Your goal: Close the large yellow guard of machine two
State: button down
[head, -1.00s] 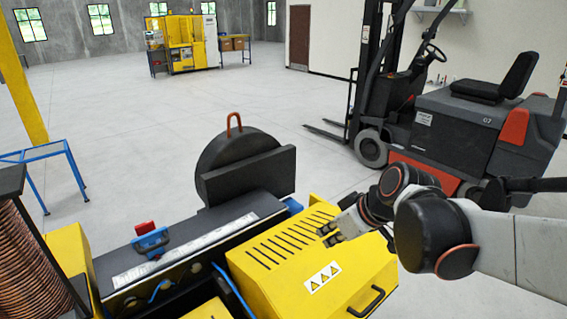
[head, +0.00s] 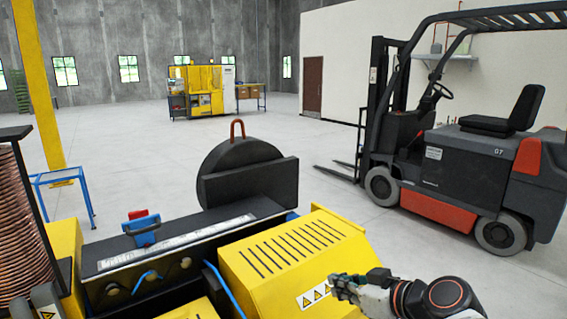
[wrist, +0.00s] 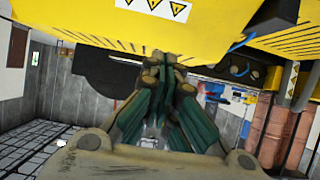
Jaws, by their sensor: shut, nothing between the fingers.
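The large yellow guard (head: 275,258), with black slots and a warning label, sits over the right part of the near machine in the head view. Its lower front is cut off by the frame's bottom edge, and its handle is out of sight there. It fills the top of the wrist view (wrist: 205,22), label included. My gripper (head: 338,284) is at the guard's front right, beside the label, and overlaps the guard in the picture; I cannot tell if they touch. In the wrist view its fingers (wrist: 168,72) are together and empty, tips at the yellow panel's edge.
A black disc with a reddish hook (head: 238,165) stands behind the guard. A blue and red clamp (head: 141,229) is on the machine bed, and a copper coil (head: 22,230) is at far left. A forklift (head: 460,170) stands at right. Floor between is clear.

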notch_tip(320, 180, down, 16)
jog(key=b, duration=1.2)
jog(key=shift+w+a+r, duration=0.15)
jog(key=shift+w+a, duration=0.05)
jog(key=shift+w, duration=0.05)
